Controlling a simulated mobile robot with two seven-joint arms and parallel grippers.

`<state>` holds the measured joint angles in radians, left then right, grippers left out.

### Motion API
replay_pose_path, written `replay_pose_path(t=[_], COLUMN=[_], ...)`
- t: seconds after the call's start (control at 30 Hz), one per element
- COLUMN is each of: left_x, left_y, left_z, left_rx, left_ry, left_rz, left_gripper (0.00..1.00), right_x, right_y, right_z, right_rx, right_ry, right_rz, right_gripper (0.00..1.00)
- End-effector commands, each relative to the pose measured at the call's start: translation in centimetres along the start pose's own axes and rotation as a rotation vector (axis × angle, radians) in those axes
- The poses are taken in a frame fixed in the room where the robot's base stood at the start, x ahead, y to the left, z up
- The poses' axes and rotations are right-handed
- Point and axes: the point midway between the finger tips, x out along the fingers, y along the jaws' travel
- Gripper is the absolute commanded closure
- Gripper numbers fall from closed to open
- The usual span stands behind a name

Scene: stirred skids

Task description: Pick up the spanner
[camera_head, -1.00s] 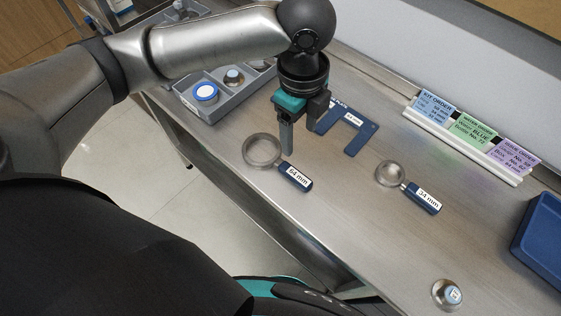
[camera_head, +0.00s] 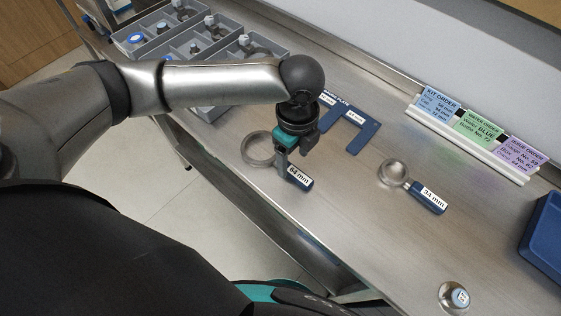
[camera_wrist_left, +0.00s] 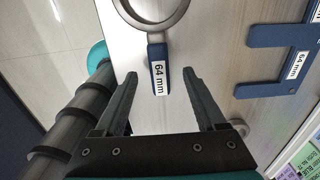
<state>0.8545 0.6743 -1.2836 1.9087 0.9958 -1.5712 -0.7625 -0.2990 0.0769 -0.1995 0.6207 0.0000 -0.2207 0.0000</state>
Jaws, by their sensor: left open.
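The ring-headed tool labelled 64 mm, which I take as the spanner, lies flat on the steel bench, with its metal ring (camera_head: 258,149) and dark blue handle (camera_head: 299,178). In the left wrist view its handle (camera_wrist_left: 159,67) points towards my gripper. My left gripper (camera_head: 289,163) is open and empty above the handle; in the wrist view its fingertips (camera_wrist_left: 160,76) lie on either side of the handle, apart from it. A similar tool labelled 34 mm (camera_head: 428,197) lies to the right. My right gripper is not in view.
A blue U-shaped gauge (camera_head: 352,134) lies just behind my gripper. Grey divided trays (camera_head: 178,62) hold parts at the back left. A card rack (camera_head: 470,145) stands along the back. A blue bin (camera_head: 545,240) and a small capped item (camera_head: 455,297) are at the right.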

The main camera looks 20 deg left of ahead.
Motion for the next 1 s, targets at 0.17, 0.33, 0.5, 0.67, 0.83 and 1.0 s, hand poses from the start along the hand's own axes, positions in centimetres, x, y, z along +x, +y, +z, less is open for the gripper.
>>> replay_pose_path(t=[0.17,0.33,0.5,0.67,0.83,1.0], left_x=[3.1,4.1,4.0,4.0,4.0,4.0], left_y=[0.2,0.2,0.2,0.2,0.2,0.2], left_z=[-0.2,-0.2,-0.2,-0.2,-0.2,-0.2], left_rx=[-0.001,0.000,0.000,0.000,0.000,0.000], left_ry=[0.000,-0.001,-0.001,-0.001,-0.001,-0.001], left_rz=[0.003,-0.001,-0.001,0.000,0.000,0.000], left_gripper=[0.28,0.28,0.30,0.48,0.67,0.86], right_x=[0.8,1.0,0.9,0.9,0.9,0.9], right_y=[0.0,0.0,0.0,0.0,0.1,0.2], right_z=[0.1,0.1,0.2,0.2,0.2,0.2], right_rx=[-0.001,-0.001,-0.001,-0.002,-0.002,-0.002], right_ry=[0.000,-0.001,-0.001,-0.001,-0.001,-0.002], right_rz=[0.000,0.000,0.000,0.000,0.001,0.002], right_gripper=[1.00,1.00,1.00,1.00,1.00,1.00])
